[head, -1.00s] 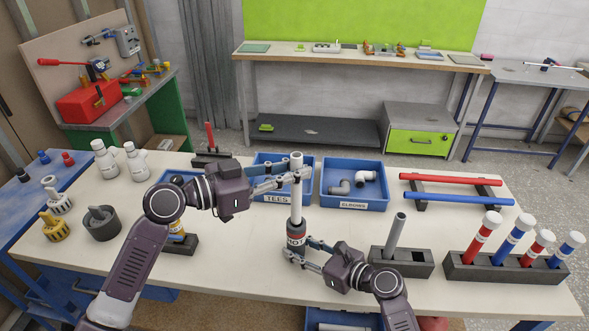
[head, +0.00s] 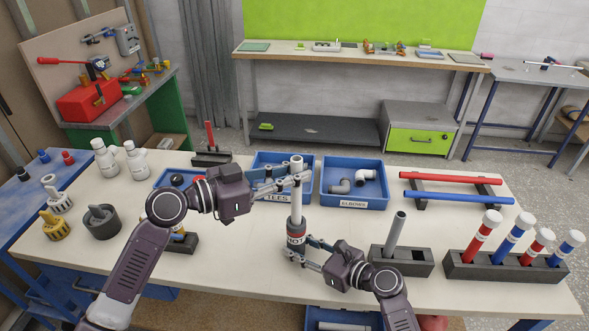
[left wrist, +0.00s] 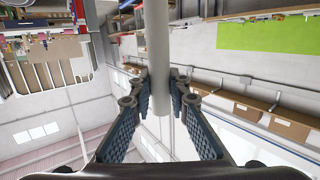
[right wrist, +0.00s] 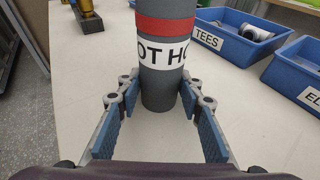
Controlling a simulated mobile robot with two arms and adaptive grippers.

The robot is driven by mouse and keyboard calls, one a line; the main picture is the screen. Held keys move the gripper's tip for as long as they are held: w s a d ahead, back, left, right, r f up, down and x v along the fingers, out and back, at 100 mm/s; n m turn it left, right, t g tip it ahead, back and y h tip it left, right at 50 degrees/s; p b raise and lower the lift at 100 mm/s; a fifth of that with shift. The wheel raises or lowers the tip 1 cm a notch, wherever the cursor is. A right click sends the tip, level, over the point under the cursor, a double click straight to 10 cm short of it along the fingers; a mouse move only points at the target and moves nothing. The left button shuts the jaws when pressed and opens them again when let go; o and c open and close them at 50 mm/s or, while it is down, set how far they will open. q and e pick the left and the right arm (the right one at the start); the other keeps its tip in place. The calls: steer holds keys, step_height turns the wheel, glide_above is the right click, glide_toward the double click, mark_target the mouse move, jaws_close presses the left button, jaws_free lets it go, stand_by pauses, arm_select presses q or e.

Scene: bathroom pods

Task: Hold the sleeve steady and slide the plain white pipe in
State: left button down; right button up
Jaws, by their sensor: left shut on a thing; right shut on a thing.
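The plain white pipe (head: 296,205) stands upright, its lower end at the mouth of the grey sleeve (head: 296,229); how deep it sits cannot be told. My left gripper (head: 298,180) is shut on the pipe near its top; the pipe (left wrist: 158,55) also runs between the fingers in the left wrist view. My right gripper (head: 298,251) is shut low on the sleeve. In the right wrist view the sleeve (right wrist: 166,82) is upright between the fingers (right wrist: 160,90), with a red band and a white lettered label. The sleeve's mouth is outside that view.
Blue bins marked TEES (head: 270,160) and ELBOWS (head: 352,204) stand behind. A grey block with a grey pipe (head: 395,230) and a rack of capped red and blue pipes (head: 510,268) stand right.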

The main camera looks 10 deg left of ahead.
mark_target(294, 224)
arm_select(q)
steer(key=shift+f, duration=5.85)
steer(key=c, duration=1.8)
jaws_free()
steer(key=shift+o, duration=0.2)
steer(key=v, duration=1.2)
steer(key=shift+f, duration=0.1)
arm_select(e)
steer(key=o, duration=1.2)
